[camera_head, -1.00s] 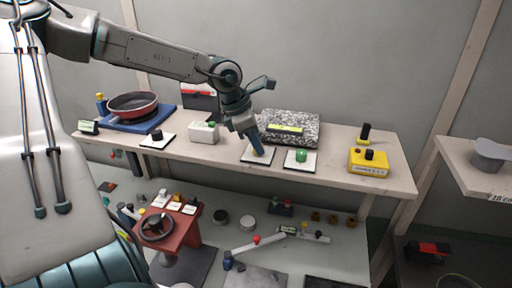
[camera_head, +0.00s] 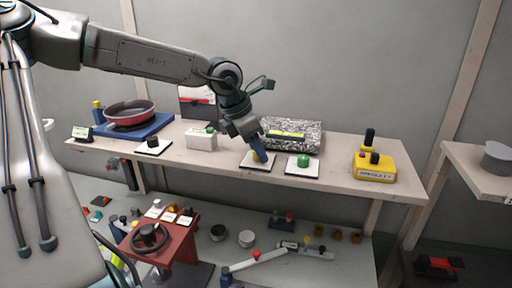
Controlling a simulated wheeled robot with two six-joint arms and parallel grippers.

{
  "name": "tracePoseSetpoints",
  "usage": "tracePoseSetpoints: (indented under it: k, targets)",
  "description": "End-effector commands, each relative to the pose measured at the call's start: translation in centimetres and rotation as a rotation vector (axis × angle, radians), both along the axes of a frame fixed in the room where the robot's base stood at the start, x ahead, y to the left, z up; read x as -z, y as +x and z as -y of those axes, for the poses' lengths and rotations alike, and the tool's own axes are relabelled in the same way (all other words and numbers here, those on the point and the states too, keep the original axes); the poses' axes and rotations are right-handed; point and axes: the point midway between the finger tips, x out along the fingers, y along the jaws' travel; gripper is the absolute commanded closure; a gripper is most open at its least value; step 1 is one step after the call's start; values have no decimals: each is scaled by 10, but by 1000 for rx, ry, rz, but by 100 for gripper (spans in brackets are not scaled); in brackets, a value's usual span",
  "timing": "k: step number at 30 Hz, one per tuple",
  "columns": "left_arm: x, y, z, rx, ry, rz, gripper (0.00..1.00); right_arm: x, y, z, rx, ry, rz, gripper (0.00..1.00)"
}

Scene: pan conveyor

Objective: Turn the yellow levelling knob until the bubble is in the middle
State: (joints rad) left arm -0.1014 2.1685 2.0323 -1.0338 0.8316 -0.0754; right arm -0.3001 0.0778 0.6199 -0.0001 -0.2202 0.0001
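A speckled granite block (camera_head: 305,145) stands at the back of the upper bench. A yellow-green level vial (camera_head: 287,134) lies on it; its bubble is too small to make out. In front of the block are two white plates. The right plate carries a green knob (camera_head: 303,161). My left gripper (camera_head: 259,155) points down over the left plate (camera_head: 250,164), with its blue fingers at the knob there. The fingers cover most of that knob; only a small hint of yellow shows. I cannot tell whether they are closed on it. My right gripper is not in view.
A black knob (camera_head: 153,142) on a white plate and a white box (camera_head: 202,139) with a green button stand to the left. A pan (camera_head: 130,116) sits on a blue stand further left. A yellow box (camera_head: 374,170) stands at the right. A lower shelf holds several parts.

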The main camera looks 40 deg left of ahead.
Motion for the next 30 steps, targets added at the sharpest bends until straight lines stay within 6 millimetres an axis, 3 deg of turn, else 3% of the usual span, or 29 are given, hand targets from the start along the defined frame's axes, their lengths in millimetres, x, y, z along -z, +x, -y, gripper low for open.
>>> tracePoseSetpoints:
  k: [11,24,30]
  targets:
    - [-7,-2,-1,-1,-1,4,53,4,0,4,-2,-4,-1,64]
    - [-75,-28,-14,0,1,5,53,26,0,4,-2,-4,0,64]
    - [-96,-35,-18,0,0,1,53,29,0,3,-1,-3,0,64]
